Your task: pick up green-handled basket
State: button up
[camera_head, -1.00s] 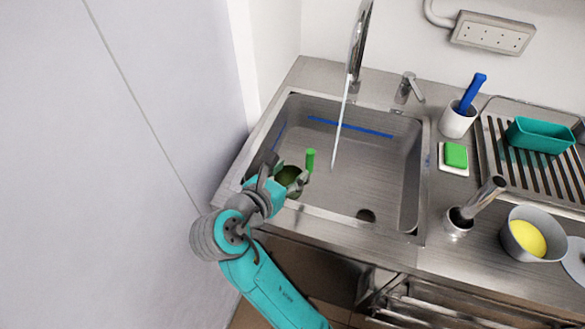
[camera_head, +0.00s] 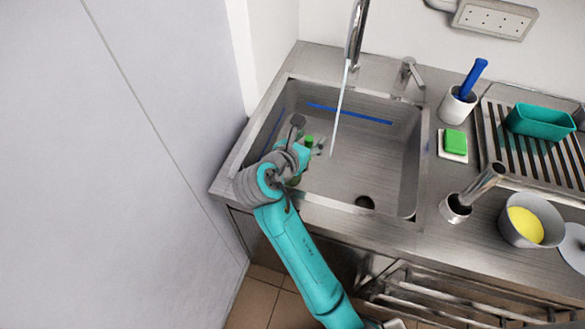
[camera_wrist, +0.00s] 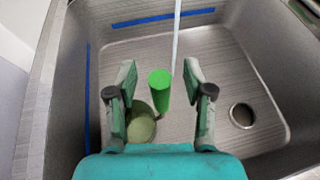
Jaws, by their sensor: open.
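The green-handled basket stands in the sink. In the wrist view its upright green handle (camera_wrist: 160,84) shows between my open fingers, and its round bowl with something pale green in it (camera_wrist: 141,124) lies below and to the left of the handle. My gripper (camera_wrist: 160,80) is open, with one finger on each side of the handle and a gap to both. In the head view only the top of the handle (camera_head: 309,141) shows beside my gripper (camera_head: 308,148); my arm hides the bowl.
Water runs from the tap (camera_head: 355,40) into the steel sink (camera_head: 385,165), right beside the handle in the wrist view. The sink rim surrounds my gripper. A sponge (camera_head: 455,141), a blue-handled tool in a cup (camera_head: 458,105) and a grey bowl (camera_head: 530,220) stand to the right.

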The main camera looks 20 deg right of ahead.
jog(key=shift+w+d, duration=0.1)
grip_shut()
dwell(0.4)
